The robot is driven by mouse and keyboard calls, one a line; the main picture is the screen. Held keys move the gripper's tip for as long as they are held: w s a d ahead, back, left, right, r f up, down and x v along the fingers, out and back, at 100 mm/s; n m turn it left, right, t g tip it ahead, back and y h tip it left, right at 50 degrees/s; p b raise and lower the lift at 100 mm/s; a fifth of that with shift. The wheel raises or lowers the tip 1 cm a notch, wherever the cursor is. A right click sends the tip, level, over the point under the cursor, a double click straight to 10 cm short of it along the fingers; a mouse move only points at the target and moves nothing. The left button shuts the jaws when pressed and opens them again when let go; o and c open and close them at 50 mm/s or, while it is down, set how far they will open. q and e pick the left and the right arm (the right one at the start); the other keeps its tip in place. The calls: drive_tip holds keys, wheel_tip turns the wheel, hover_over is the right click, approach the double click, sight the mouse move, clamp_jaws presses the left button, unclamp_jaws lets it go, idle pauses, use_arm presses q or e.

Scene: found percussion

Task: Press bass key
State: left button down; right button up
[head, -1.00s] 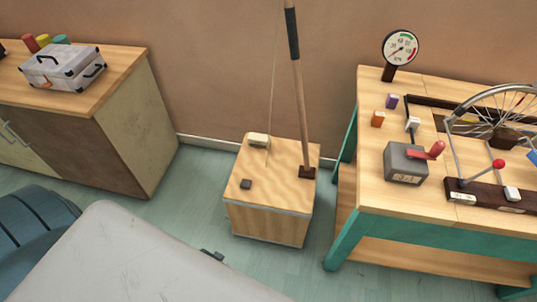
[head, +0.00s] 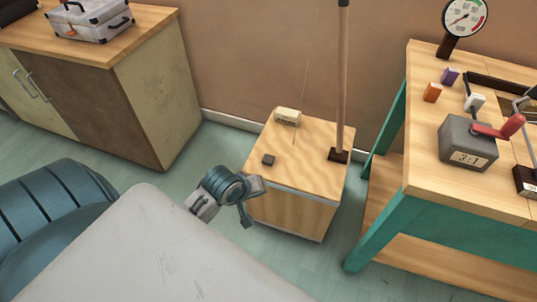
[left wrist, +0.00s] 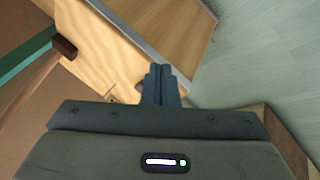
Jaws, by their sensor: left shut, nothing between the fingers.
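A wooden box (head: 301,185) with a tall pole (head: 341,80) and a thin string stands on the floor. My left gripper (head: 256,187) is at the box's near left corner, in front of the dark block. In the left wrist view its fingers (left wrist: 161,80) are shut and empty, and the dark block (left wrist: 139,88) is partly hidden beside them. I cannot tell whether they touch the box. My right gripper is not in view.
A workbench (head: 430,190) with teal legs stands right of the box, carrying a gauge (head: 466,18) and a grey box with a red lever (head: 468,143). A cabinet (head: 150,105) with a metal case (head: 88,20) stands at the left. Open floor lies between cabinet and box.

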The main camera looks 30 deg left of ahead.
use_arm(q)
drive_tip(key=w+a+r+n+t, duration=0.1)
drive_tip(key=w+a+n, duration=0.1)
drive_tip(key=w+n, duration=0.3)
drive_tip(key=w+a+r+n+t, duration=0.1)
drive_tip(key=w+a+n, duration=0.2)
drive_tip(key=w+n, duration=0.2)
drive_tip(key=w+a+r+n+t+h, duration=0.1)
drive_tip(key=w+a+r+n, duration=0.1)
drive_tip(key=w+n, duration=0.3)
drive_tip(key=shift+w+a, duration=0.35)
drive_tip(key=shift+w, duration=0.9)
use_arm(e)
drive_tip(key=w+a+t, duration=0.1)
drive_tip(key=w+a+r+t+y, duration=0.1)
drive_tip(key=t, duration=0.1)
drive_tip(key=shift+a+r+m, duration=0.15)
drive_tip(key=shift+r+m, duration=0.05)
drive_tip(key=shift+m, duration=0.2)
